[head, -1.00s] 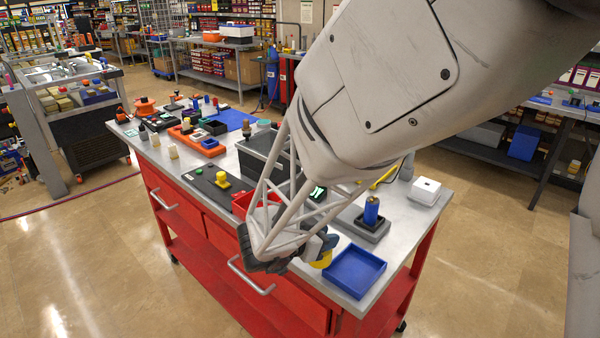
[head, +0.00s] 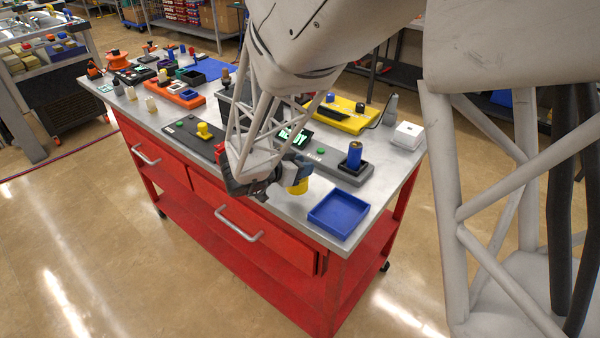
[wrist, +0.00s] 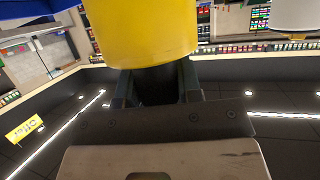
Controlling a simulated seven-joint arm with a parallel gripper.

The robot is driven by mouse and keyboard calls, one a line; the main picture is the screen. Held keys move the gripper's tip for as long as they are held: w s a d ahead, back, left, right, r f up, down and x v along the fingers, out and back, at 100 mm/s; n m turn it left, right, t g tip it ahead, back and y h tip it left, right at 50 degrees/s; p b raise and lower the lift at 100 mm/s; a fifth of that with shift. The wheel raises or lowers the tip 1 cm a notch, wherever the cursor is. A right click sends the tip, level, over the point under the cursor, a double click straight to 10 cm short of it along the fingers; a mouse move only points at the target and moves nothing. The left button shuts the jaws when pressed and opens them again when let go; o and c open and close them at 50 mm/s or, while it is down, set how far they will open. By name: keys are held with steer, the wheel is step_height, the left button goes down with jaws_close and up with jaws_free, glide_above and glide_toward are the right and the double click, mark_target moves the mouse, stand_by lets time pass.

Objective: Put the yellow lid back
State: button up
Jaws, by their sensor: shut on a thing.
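The yellow lid (head: 299,187) is a short yellow cylinder held at the tip of my gripper (head: 288,174). In the head view it is over the front part of the cart top, just left of the blue tray. The wrist view shows the yellow lid (wrist: 145,28) large at the top, with the fingers of my gripper (wrist: 155,85) shut on the dark part below it. My arm hides part of the cart top behind it. I cannot tell the lid's exact height above the surface.
An open blue tray (head: 338,217) lies at the right front corner. A grey unit (head: 330,160) with a green button and a blue cylinder (head: 355,154) stands behind. A black plate with a yellow knob (head: 204,130) is to the left. A white box (head: 407,136) stands at the right.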

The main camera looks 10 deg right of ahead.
steer(key=shift+w, duration=0.25)
steer(key=shift+w+f, duration=0.15)
steer(key=shift+f, duration=1.65)
steer(key=shift+f, duration=0.15)
steer(key=o, duration=1)
steer(key=shift+a+r, duration=0.1)
steer(key=shift+r, duration=0.1)
steer(key=shift+v, duration=5.95)
steer(key=shift+r, duration=0.1)
